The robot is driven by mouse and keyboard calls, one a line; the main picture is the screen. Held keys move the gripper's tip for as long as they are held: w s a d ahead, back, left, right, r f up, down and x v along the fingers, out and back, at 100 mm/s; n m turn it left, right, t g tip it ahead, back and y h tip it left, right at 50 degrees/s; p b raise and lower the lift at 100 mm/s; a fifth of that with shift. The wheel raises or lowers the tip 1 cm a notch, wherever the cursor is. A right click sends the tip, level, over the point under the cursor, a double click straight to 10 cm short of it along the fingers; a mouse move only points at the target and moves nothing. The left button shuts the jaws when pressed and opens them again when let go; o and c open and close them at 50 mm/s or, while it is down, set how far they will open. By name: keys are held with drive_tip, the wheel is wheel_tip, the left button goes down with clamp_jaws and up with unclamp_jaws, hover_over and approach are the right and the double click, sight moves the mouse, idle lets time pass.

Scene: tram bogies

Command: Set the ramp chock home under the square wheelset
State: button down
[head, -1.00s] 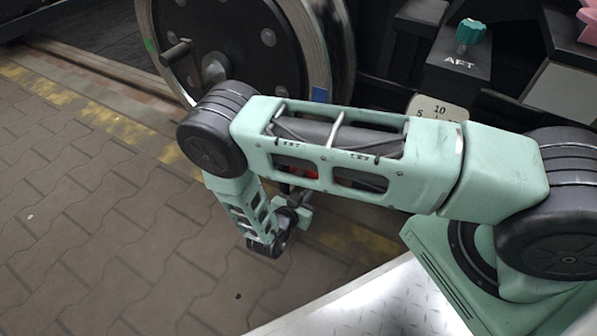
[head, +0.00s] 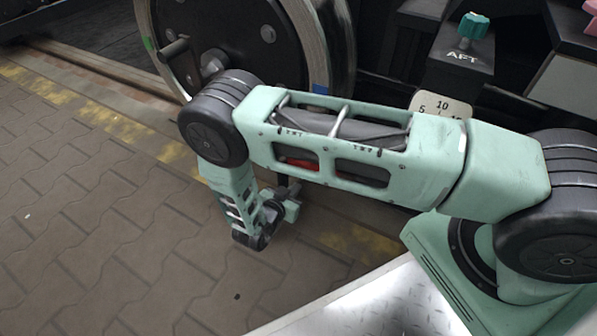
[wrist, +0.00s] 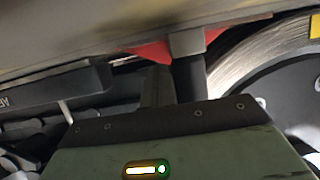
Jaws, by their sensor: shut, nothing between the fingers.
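A red piece, seemingly the ramp chock (head: 300,163), shows only in part through an opening in my arm in the head view. In the wrist view the red chock (wrist: 150,51) lies behind a grey block-like end at the fingers, under a pale band across the top. The wheel (head: 235,25) stands behind my arm, with a small blue square mark (head: 320,88) on its rim; its lower part is hidden. Its rim shows at right in the wrist view (wrist: 255,70). My gripper (wrist: 172,75) is shut and empty, close to the red chock; I cannot tell whether they touch.
A black box marked AFT with a teal knob (head: 473,26) stands at upper right, near a numbered dial plate (head: 440,106). A worn yellow line (head: 120,125) runs along the track edge. The paving (head: 90,220) at left is clear.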

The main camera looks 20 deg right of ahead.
sight(282, 184)
drive_tip(key=shift+w, duration=0.1)
idle(0.3)
drive_tip(key=shift+w+a+b, duration=0.4)
drive_tip(key=shift+w+a, duration=0.25)
drive_tip(key=shift+w, duration=0.2)
drive_tip(key=shift+w+a+b, duration=0.4)
drive_tip(key=shift+w+a, duration=0.2)
drive_tip(key=shift+w, duration=0.2)
drive_tip(key=shift+w+a+b, duration=0.3)
drive_tip(key=shift+w+a, duration=0.05)
drive_tip(key=shift+w, duration=0.15)
drive_tip(key=shift+s+d+r+p, duration=0.15)
drive_tip(key=shift+s+d+p, duration=0.35)
drive_tip(key=shift+s+p, duration=0.2)
drive_tip(key=shift+s+d+p, duration=0.55)
drive_tip(key=shift+s+d, duration=0.05)
drive_tip(key=shift+s, duration=0.25)
drive_tip(key=shift+s+d+p, duration=0.55)
drive_tip(key=shift+s+d, duration=0.05)
drive_tip(key=shift+s, duration=0.25)
